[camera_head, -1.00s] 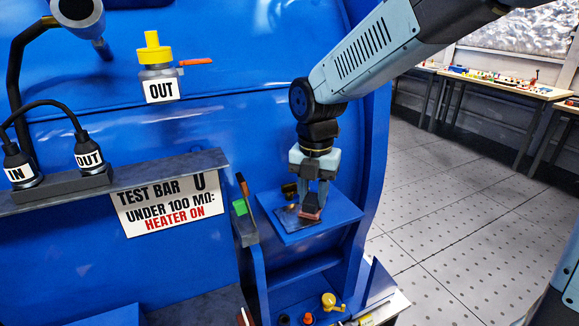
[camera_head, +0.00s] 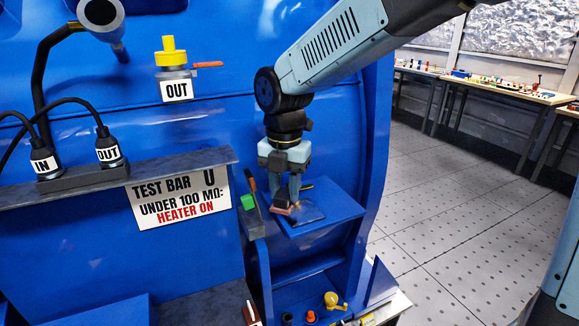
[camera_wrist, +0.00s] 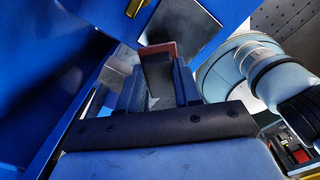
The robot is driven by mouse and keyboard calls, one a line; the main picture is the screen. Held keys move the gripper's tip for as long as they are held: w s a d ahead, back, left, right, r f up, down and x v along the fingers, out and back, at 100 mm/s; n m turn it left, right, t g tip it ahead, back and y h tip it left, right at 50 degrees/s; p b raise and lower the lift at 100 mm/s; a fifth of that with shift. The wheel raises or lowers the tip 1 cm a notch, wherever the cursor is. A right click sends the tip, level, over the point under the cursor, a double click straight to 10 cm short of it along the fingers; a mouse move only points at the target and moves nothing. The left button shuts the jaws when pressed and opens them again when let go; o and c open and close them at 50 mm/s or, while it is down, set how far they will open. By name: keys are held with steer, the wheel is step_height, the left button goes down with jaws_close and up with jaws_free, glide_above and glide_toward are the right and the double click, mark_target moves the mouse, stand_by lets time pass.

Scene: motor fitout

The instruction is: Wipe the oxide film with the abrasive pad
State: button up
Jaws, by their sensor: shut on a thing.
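My gripper (camera_head: 286,203) is shut on the abrasive pad (camera_head: 281,210), a small reddish-brown block, at the left edge of the blue shelf (camera_head: 340,208). In the wrist view the pad (camera_wrist: 159,48) shows as a reddish edge beyond the fingers. A dark metal plate (camera_head: 309,215) lies on the shelf just right of the pad; it also shows in the wrist view (camera_wrist: 184,28). A brownish patch shows on the plate's left part near the gripper. I cannot tell whether the pad touches the plate.
A narrow holder (camera_head: 254,222) with a green item (camera_head: 247,202) stands close left of the shelf. A yellow-topped valve tagged OUT (camera_head: 175,70) and the test bar sign (camera_head: 178,200) are further left. Small parts, one yellow (camera_head: 333,300), lie below. Open floor is to the right.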

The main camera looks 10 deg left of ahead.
steer(key=shift+w+d+r, duration=0.1)
steer(key=shift+r, duration=1.25)
steer(key=shift+w+d+r, duration=0.1)
steer(key=shift+r, duration=1.2)
